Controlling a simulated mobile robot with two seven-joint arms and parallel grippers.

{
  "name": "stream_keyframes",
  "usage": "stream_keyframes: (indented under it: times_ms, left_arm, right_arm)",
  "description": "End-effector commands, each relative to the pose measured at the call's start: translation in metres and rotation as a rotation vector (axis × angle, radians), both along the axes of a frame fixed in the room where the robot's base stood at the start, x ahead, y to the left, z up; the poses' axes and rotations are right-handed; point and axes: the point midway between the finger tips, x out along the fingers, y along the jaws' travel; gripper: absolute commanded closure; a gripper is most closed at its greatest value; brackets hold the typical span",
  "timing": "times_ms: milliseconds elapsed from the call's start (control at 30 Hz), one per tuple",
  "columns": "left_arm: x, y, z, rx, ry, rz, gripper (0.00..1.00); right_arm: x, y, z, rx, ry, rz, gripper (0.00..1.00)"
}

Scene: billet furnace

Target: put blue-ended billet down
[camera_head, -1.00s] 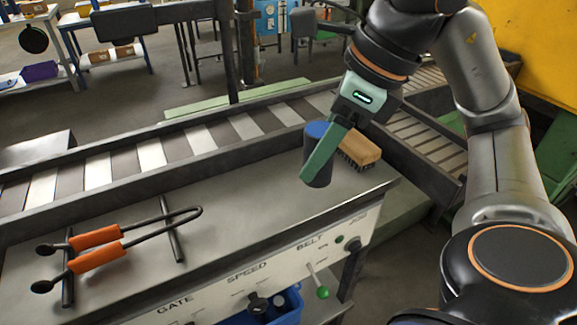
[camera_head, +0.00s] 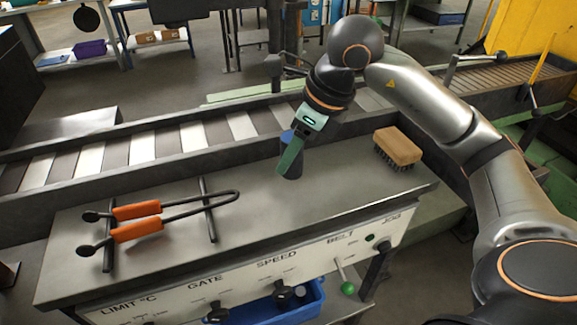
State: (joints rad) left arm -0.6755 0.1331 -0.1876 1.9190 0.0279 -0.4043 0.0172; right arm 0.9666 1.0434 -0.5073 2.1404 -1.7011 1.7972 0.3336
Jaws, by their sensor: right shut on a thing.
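The blue-ended billet (camera_head: 296,168) is a dark upright cylinder with a blue top, at the rear middle of the grey console top (camera_head: 330,195). My right gripper (camera_head: 289,160) reaches down from the upper right and is shut on the billet. A green finger covers part of its near side. The billet's base looks at or just above the console top; I cannot tell whether it touches. My left gripper is not in view.
A wooden brush (camera_head: 397,147) lies right of the billet. Orange-handled tongs (camera_head: 138,220) rest on a rack at the left. A slatted conveyor (camera_head: 180,138) runs behind. A blue bin (camera_head: 285,308) sits below the control panel. Free console top lies between tongs and brush.

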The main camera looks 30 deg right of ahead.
Motion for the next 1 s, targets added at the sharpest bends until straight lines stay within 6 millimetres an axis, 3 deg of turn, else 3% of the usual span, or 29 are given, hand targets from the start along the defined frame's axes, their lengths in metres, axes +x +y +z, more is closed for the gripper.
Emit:
stream_keyframes:
  times_ms: [400, 867, 900, 1000]
  left_arm:
    - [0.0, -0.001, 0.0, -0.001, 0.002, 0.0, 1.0]
    - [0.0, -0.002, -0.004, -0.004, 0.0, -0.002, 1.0]
    - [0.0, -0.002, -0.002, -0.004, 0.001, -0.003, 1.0]
    - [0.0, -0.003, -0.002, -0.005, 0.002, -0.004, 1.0]
  right_arm:
    - [0.01, 0.001, -0.038, 0.001, -0.003, -0.001, 1.0]
    - [0.01, 0.001, -0.045, 0.002, -0.006, -0.001, 1.0]
    - [0.009, 0.001, -0.045, 0.0, 0.0, 0.0, 0.47]
    - [0.009, 0.001, -0.045, 0.0, 0.0, 0.0, 0.36]
